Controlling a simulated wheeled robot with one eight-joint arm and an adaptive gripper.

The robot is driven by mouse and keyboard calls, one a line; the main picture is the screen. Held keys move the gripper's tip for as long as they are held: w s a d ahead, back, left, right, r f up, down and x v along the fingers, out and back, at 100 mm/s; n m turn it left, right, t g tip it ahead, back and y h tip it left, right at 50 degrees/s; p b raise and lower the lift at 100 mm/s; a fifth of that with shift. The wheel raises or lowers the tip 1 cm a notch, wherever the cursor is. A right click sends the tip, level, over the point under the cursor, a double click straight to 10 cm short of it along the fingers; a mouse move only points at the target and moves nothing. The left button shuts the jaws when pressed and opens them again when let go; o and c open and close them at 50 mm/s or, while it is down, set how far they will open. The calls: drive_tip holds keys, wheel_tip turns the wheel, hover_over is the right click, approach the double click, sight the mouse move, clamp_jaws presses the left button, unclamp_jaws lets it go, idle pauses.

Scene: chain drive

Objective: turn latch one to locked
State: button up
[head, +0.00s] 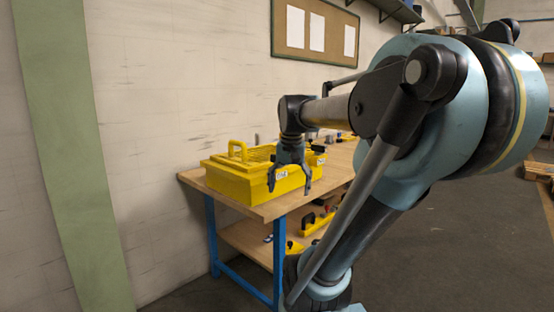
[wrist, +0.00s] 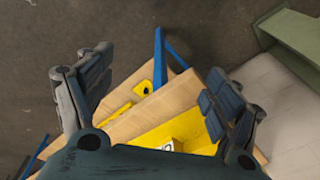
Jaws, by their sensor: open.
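A yellow case (head: 228,183) with a handle (head: 237,150) on its lid stands on the workbench. Its front carries a small white label (head: 281,175), and a small black part (head: 318,148) shows near its right end. I cannot make out which part is latch one or how it is turned. My gripper (head: 289,190) hangs with its fingers down in front of the case's front face in the head view. It is open with nothing between the fingers. In the wrist view my gripper (wrist: 155,85) frames part of the yellow case (wrist: 160,135) and the bench edge.
The wooden bench top (head: 266,209) has blue legs (head: 279,262). A lower shelf (head: 247,238) holds yellow and other small items. A whitewashed wall (head: 155,120) stands behind the bench, with a pin board (head: 315,30) on it. The floor in front is clear.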

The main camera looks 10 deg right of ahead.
drive_tip(key=w+r+m+g, duration=0.1)
drive_tip(key=w+r+m, duration=0.6)
drive_tip(key=w+r, duration=1.5)
drive_tip(key=f, duration=1.8)
drive_tip(key=shift+w+d, duration=0.15)
drive_tip(key=shift+w, duration=0.05)
drive_tip(key=c, duration=1.1)
